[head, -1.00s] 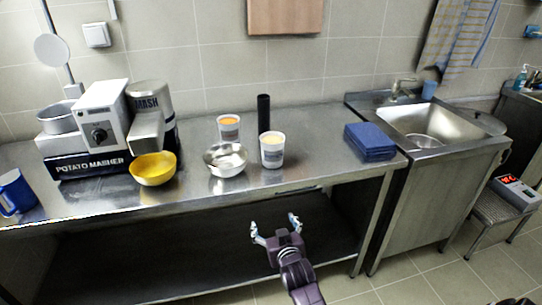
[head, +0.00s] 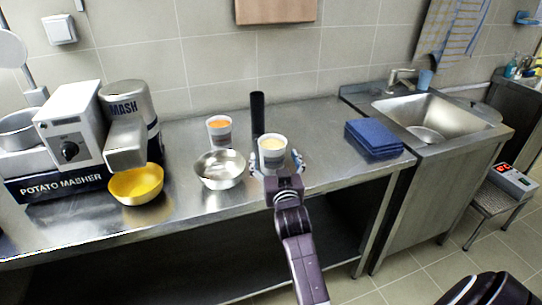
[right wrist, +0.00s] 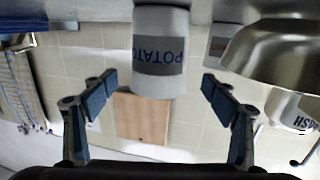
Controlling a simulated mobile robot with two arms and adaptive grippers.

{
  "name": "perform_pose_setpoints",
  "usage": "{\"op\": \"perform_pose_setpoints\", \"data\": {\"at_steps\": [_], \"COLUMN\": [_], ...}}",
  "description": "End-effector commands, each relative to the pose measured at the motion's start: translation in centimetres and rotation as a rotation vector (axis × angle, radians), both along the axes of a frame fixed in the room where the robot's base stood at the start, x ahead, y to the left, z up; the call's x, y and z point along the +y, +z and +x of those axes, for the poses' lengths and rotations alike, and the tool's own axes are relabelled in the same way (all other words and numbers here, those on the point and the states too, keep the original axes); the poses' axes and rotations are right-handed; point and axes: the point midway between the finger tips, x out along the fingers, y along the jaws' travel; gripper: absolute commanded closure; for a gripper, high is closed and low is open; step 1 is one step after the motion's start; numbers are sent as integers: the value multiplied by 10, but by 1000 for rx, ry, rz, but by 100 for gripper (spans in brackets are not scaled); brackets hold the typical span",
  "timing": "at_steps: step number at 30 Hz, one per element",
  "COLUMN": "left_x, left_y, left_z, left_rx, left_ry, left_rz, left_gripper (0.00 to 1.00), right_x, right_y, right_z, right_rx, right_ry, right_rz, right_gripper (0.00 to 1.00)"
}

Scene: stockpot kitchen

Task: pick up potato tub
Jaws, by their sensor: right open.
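The potato tub (head: 271,147) is a white tub with pale contents and a grey band. It stands upright near the front edge of the steel counter. In the right wrist view the tub (right wrist: 160,45) appears upside down, with "POTATO" on its label. My right gripper (head: 277,164) is open at the front of the tub. In the right wrist view its two fingers (right wrist: 159,82) are spread to either side of the tub, with gaps and no visible grip. My left gripper is not in view.
A metal bowl (head: 221,170) stands just left of the tub. Another tub with orange contents (head: 219,131) and a black cylinder (head: 257,115) stand behind. A yellow bowl (head: 137,185) and potato masher (head: 75,150) are farther left. Folded blue cloths (head: 374,138) lie right, beside the sink (head: 430,115).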

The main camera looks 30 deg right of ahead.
Motion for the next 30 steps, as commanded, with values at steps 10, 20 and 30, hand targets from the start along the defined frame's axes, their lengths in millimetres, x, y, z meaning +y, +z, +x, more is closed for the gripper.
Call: {"op": "perform_pose_setpoints", "data": {"at_steps": [10, 20, 30], "left_x": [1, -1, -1], "left_y": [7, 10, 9], "left_z": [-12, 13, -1], "left_rx": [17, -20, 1], "left_ry": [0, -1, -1], "left_rz": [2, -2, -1], "left_gripper": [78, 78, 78], "right_x": [-20, -25, -24], "right_y": [0, -2, -2], "right_z": [37, 47, 47], "right_rx": [1, 1, 1], "right_ry": [1, 1, 1], "right_rz": [0, 0, 0], "right_gripper": [21, 21, 49]}}
